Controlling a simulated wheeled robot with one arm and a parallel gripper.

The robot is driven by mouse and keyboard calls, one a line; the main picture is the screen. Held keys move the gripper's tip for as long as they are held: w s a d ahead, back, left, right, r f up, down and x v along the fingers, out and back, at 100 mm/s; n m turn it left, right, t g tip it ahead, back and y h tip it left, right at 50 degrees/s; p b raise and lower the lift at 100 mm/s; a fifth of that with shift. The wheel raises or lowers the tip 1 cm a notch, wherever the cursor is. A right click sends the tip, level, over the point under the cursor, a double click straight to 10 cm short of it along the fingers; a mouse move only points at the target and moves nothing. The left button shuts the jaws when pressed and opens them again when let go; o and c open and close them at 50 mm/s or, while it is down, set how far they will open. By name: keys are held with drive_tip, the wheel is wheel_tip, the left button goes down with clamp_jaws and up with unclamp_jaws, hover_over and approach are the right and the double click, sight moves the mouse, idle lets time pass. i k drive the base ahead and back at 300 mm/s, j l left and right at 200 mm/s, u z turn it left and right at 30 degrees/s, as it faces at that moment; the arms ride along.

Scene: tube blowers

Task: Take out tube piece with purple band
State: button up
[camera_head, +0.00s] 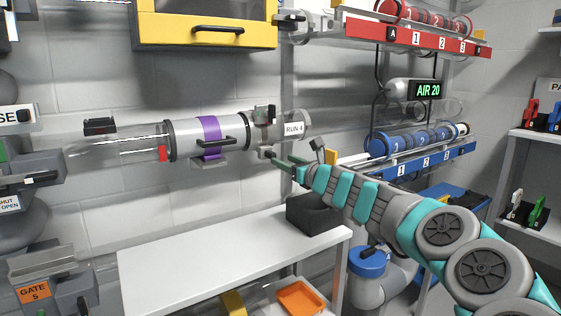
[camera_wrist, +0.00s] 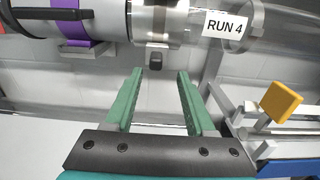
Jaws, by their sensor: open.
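The tube piece with the purple band (camera_head: 209,136) is a white and grey cylinder with a black handle on its front. It sits in line with the clear horizontal tube on the wall, left of a clear part labelled RUN 4 (camera_head: 293,129). In the wrist view its purple band (camera_wrist: 72,22) shows at the upper left. My gripper (camera_head: 282,163) is below and right of the tube piece, near the RUN 4 joint. Its green fingers (camera_wrist: 160,74) are apart with nothing between them. A small dark latch-like block (camera_wrist: 156,60) hangs under the joint just beyond the fingertips.
A blue rack (camera_head: 420,160) and a red rack (camera_head: 430,38) hold tubes at the right. A yellow cabinet (camera_head: 205,24) hangs above. A GATE 5 unit (camera_head: 45,282) stands at lower left.

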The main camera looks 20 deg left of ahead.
sight(205, 138)
drive_tip(key=u, duration=1.35)
